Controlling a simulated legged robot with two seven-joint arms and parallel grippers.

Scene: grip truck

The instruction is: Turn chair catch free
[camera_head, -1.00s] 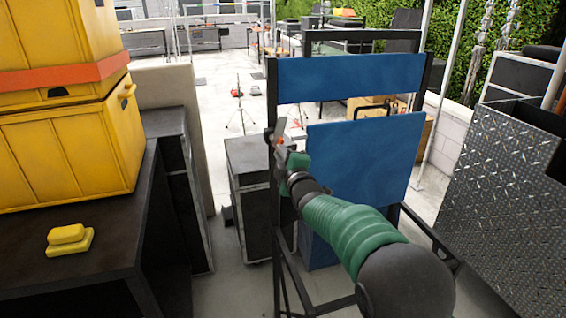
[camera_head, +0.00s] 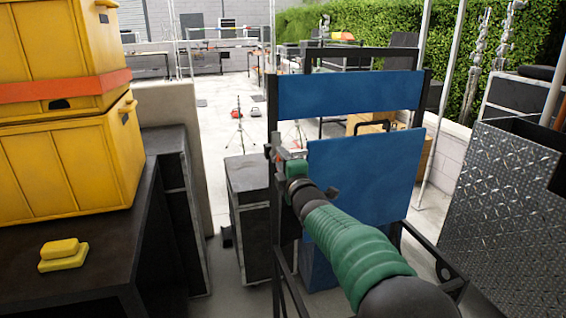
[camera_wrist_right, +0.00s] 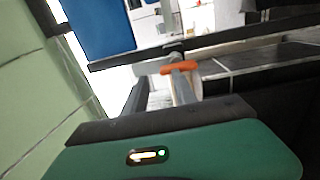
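The chair has a black frame, with a blue upper panel (camera_head: 350,93) and a lower blue panel (camera_head: 365,175) in the middle of the head view. An orange piece, which looks like the catch (camera_wrist_right: 178,68), shows in the right wrist view beside a dark frame bar. My right gripper (camera_head: 277,152) is at the chair's left upright, close to this catch. Its fingers are small in the head view and overlap the frame. I cannot tell whether they touch or hold the catch. My left gripper is out of view.
Yellow crates (camera_head: 70,155) with an orange strap stand on a black table at left, with a small yellow block (camera_head: 63,254) in front. Black cases (camera_head: 250,185) stand left of the chair. A diamond-plate metal box (camera_head: 495,215) stands at right. Open pale floor lies behind.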

